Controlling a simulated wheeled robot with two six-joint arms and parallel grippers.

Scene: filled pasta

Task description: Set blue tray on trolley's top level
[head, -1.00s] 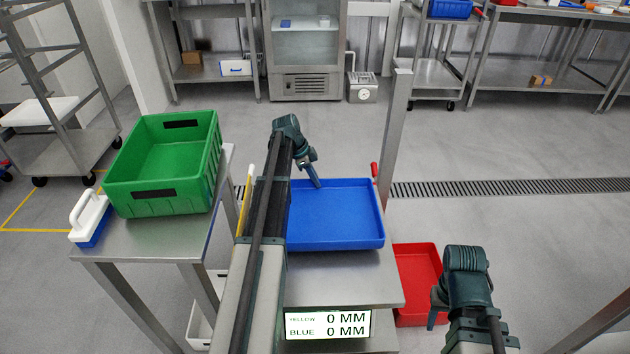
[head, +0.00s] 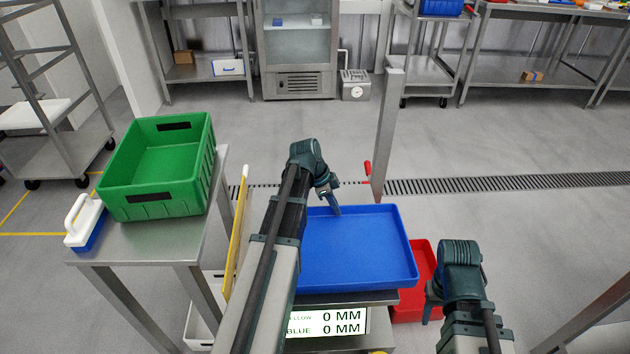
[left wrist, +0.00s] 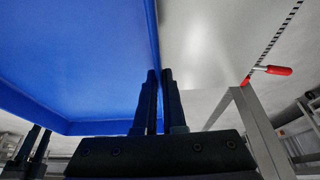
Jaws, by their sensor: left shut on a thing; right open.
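The blue tray (head: 360,252) is shallow and empty and sits over the steel stand with the digital display in the head view. My left gripper (head: 334,208) is shut on the tray's far rim. In the left wrist view the two dark fingers (left wrist: 157,95) pinch the thin wall of the blue tray (left wrist: 80,60). The tray looks raised above the stand's top; the exact gap is hard to tell. My right gripper (head: 433,300) is open and empty, to the right of the tray and over the red tray. A trolley (head: 432,70) with a blue container on top stands at the back right.
A green crate (head: 160,165) and a white-and-blue handled item (head: 84,222) are on the steel table at left. A red tray (head: 412,285) lies low at right. A post with a red handle (head: 368,170) stands behind the tray. Open floor lies beyond.

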